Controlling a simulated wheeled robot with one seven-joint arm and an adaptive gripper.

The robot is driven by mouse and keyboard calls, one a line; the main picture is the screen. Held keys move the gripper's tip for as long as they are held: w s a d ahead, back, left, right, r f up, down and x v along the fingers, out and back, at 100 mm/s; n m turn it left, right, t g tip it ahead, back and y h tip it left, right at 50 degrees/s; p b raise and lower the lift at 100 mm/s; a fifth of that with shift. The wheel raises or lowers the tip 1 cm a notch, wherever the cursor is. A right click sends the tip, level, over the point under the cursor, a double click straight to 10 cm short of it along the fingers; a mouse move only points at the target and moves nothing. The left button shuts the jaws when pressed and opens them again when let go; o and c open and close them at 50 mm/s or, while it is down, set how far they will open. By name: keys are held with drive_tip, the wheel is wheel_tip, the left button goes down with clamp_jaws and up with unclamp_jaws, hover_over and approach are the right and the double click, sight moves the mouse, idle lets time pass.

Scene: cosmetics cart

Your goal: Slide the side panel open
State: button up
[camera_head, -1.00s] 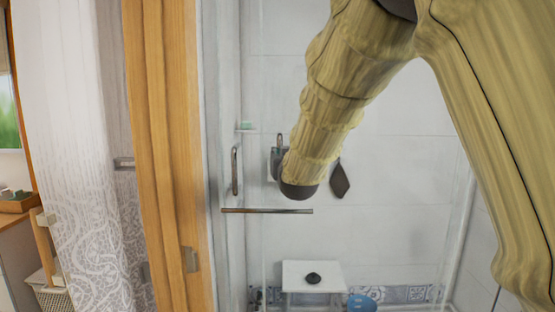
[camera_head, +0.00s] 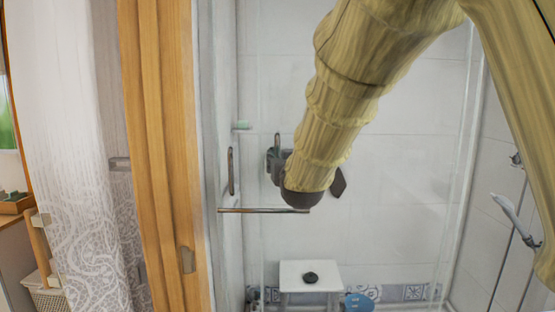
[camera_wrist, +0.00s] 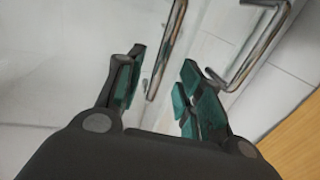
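The clear glass shower panel (camera_head: 350,235) stands beyond the wooden door frame in the head view. A vertical metal handle (camera_head: 231,171) and a horizontal metal bar (camera_head: 262,210) show near its left side. My arm comes down from the upper right and its end hides part of the panel; I cannot make out my fingers clearly there. In the wrist view my gripper (camera_wrist: 163,62) is open, its fingers apart. A metal bar (camera_wrist: 168,45) shows in the gap between them, with no clear contact. A bent metal handle (camera_wrist: 262,45) lies just right of the right finger.
The wooden frame (camera_head: 162,150) and a patterned curtain (camera_head: 75,170) stand at left. Behind the glass are a white stool (camera_head: 310,268) with a dark object on it and a blue item (camera_head: 358,301). A shower fitting (camera_head: 515,218) is at right.

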drive_tip(key=s, duration=0.7)
drive_tip(key=shift+s+d, duration=0.15)
drive_tip(key=shift+d, duration=0.3)
drive_tip(key=shift+f, duration=0.1)
